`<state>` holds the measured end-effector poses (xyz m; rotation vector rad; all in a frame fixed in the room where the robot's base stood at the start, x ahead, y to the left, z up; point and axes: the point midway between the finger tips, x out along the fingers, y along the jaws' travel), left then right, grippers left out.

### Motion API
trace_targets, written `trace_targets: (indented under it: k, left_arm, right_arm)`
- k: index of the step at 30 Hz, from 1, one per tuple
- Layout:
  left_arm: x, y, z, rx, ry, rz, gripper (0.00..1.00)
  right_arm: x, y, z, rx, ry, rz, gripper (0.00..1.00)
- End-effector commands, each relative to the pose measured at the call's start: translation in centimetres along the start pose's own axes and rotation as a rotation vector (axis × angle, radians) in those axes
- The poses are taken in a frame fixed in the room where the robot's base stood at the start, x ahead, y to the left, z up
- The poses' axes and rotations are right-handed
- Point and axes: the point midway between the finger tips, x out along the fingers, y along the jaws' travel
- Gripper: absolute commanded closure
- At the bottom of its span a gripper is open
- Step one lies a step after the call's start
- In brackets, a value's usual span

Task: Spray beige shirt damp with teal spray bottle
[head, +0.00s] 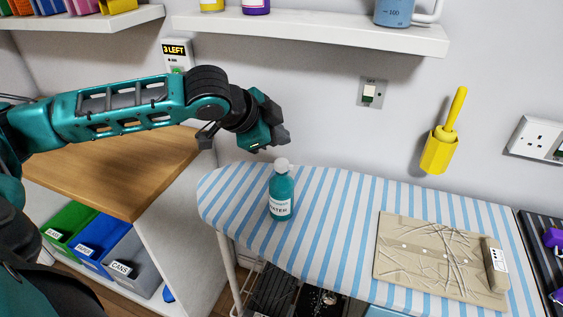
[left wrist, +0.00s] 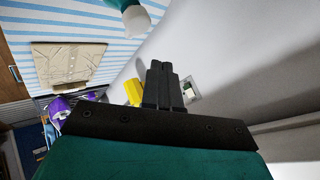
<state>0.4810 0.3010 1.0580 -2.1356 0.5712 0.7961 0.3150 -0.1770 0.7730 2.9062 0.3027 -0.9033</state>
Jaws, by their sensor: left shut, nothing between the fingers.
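The teal spray bottle (head: 281,192) stands upright on the striped ironing board, with a pale cap and a white label. Its top (left wrist: 134,18) shows at the upper edge of the left wrist view. The beige shirt (head: 440,262) lies folded flat at the board's right part, with dark crease lines on it; it also shows in the left wrist view (left wrist: 68,64). My left gripper (head: 277,138) is above and just behind the bottle, apart from it. Its fingers (left wrist: 166,88) are shut together and empty. My right gripper is in neither view.
The ironing board (head: 335,205) is clear between bottle and shirt. A shelf (head: 310,32) with containers runs above. A yellow holder (head: 440,150) hangs on the wall. A wooden counter (head: 120,170) is at left, with labelled bins (head: 130,262) below.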

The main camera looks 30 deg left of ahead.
Motion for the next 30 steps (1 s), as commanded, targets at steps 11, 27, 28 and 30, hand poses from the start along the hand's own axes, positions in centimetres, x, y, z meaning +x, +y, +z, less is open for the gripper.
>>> trace_targets:
  k: [11, 27, 28, 30]
  left_arm:
    - [1.9, 1.3, 1.4, 0.0, 0.0, -0.001, 1.0]
    - [1.9, 1.3, 1.3, 0.0, 0.0, -0.001, 1.0]
    - [1.9, 1.3, 1.3, 0.0, 0.0, -0.001, 1.0]
    - [1.9, 1.3, 1.3, 0.0, 0.0, -0.001, 1.0]
  right_arm:
    - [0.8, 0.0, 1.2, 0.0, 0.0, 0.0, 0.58]
    - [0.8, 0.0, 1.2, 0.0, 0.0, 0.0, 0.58]
    - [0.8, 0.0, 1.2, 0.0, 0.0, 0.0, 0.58]
    - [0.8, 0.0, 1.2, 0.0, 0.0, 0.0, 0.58]
